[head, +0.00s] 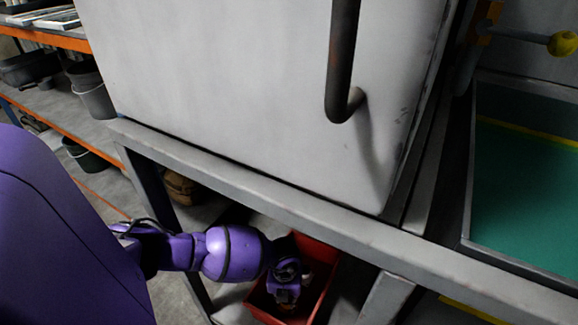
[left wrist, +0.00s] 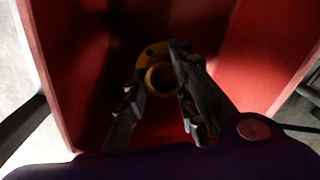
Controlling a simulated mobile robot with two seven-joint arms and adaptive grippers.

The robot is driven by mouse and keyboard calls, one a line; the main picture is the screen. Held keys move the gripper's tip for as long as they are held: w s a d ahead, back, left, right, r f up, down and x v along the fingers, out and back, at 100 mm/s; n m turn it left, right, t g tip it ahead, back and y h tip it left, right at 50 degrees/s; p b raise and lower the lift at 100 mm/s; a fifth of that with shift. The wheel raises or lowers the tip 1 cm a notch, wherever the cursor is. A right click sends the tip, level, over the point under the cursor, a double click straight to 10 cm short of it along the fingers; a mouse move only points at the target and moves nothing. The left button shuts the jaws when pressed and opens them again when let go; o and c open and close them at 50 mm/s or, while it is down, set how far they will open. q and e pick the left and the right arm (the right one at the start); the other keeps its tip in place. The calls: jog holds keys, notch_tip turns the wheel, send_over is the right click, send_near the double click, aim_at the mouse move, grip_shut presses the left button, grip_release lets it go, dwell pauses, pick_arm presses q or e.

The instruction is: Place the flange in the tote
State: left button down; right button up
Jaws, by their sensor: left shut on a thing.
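The red tote (head: 325,289) is low under the grey frame in the head view, and its red walls surround most of the left wrist view (left wrist: 262,50). My left gripper (head: 287,292) reaches down into the tote's opening. In the left wrist view my left gripper (left wrist: 160,100) is shut on the flange (left wrist: 153,53), a yellow-orange ring with a round hole and small bolt holes. The flange is within the tote's walls; whether it touches the floor of the tote is too dark to tell. My right gripper is not in view.
A large white cabinet (head: 230,85) with a dark bent handle (head: 343,60) stands on a grey frame (head: 260,205) just above my left arm. A shelf with orange beams (head: 50,38) and dark bins is at left. A green-floored basin (head: 525,195) is at right.

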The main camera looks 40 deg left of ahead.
pick_arm(q)
notch_tip(320, 180, down, 3)
jog(key=shift+f+b, duration=0.15)
jog(key=shift+b, duration=1.1)
jog(key=shift+f, duration=0.1)
jog(key=shift+w, duration=0.1)
jog(key=c, duration=1.5)
grip_release()
jog(key=shift+o, duration=0.2)
